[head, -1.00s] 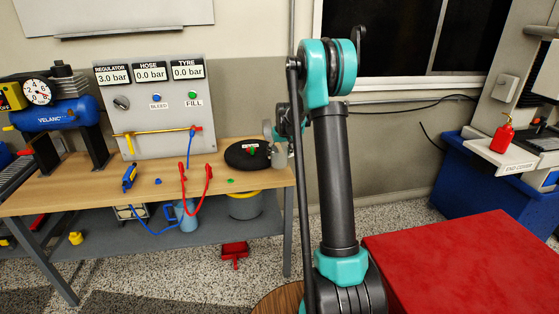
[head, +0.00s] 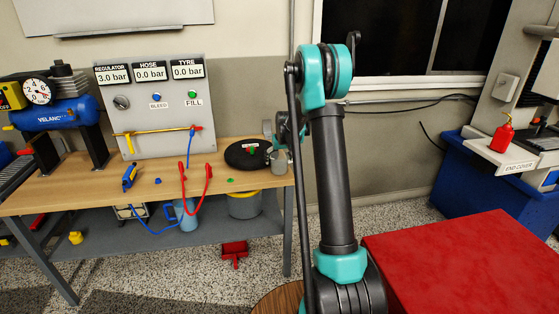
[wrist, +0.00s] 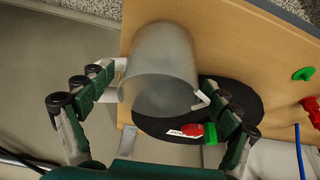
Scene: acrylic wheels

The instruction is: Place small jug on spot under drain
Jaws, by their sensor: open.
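A small grey translucent jug (wrist: 162,62) stands between my gripper's fingers in the wrist view, its rim toward the camera. In the head view the jug (head: 279,162) is at the right end of the wooden workbench (head: 90,193), beside a black round object (head: 246,154). My gripper (wrist: 160,88) is open, with one finger on either side of the jug; whether a finger touches it I cannot tell. In the head view my arm partly hides the gripper. A blue tank (head: 60,114) with a yellow fitting stands at the bench's left; the spot under the drain is not clearly visible.
A blue-grey jug (head: 186,214) and a grey bucket (head: 244,205) sit on the lower shelf. Hoses, a blue tool (head: 130,176) and a gauge panel (head: 152,105) occupy the bench. A red-topped block (head: 460,262) stands at right.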

